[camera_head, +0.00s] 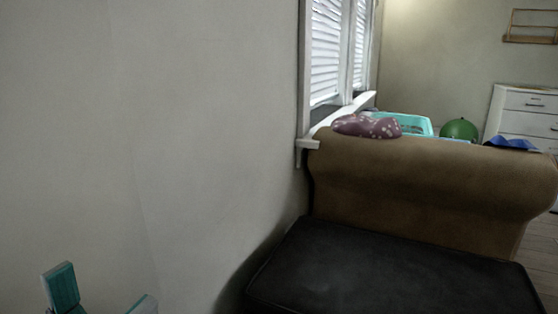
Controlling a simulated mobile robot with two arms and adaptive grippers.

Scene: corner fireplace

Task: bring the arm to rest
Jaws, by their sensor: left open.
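My left gripper (102,294) shows at the bottom left corner of the head view. Its two teal fingertips are spread well apart, with nothing visible between them. It is in front of the bare pale wall (200,120). The rest of the left arm is below the picture edge. My right gripper is not in view.
A black padded ottoman (390,275) stands at the bottom right, against a brown sofa arm (430,180). A purple spotted cloth (366,126) lies on the sofa arm. Behind are a teal basket (408,122), a green ball (459,129) and a white dresser (525,118).

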